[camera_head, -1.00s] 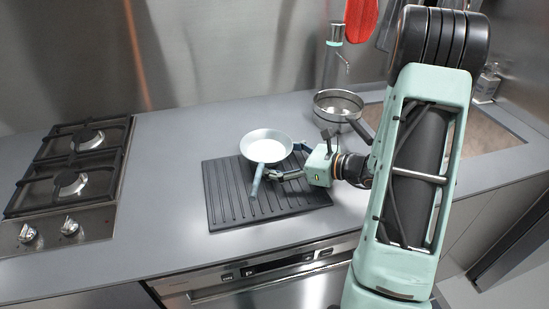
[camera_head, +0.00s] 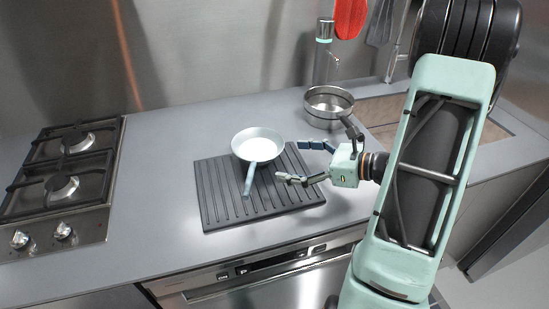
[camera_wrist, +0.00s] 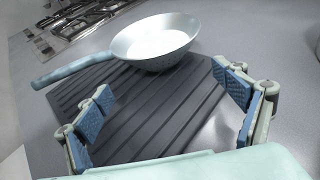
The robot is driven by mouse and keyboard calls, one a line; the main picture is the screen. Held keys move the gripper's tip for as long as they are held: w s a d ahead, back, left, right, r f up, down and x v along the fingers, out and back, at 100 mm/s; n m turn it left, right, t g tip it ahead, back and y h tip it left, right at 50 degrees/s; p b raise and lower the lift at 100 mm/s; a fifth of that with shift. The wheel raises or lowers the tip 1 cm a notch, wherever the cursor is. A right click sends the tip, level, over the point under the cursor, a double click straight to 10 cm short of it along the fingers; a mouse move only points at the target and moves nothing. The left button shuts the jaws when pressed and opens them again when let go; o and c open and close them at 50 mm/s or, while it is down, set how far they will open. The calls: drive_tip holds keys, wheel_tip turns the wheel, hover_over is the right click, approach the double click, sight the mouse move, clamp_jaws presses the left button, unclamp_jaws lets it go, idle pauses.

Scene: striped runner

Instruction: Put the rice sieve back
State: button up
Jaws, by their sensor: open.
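A pale blue pan-shaped vessel with a handle and a white inside (camera_head: 260,144) rests on the dark ridged mat (camera_head: 222,208). It also shows in the wrist view (camera_wrist: 155,42), its handle pointing left there.
A steel pot (camera_head: 322,108) with a dark handle stands behind my gripper, near the sink (camera_head: 392,112). Red and grey utensils hang at the wall. A gas hob (camera_head: 62,180) is at left. The counter between hob and mat is clear.

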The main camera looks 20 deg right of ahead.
drive_tip(key=v, duration=0.4)
drive_tip(key=shift+r, duration=0.1)
idle(0.3)
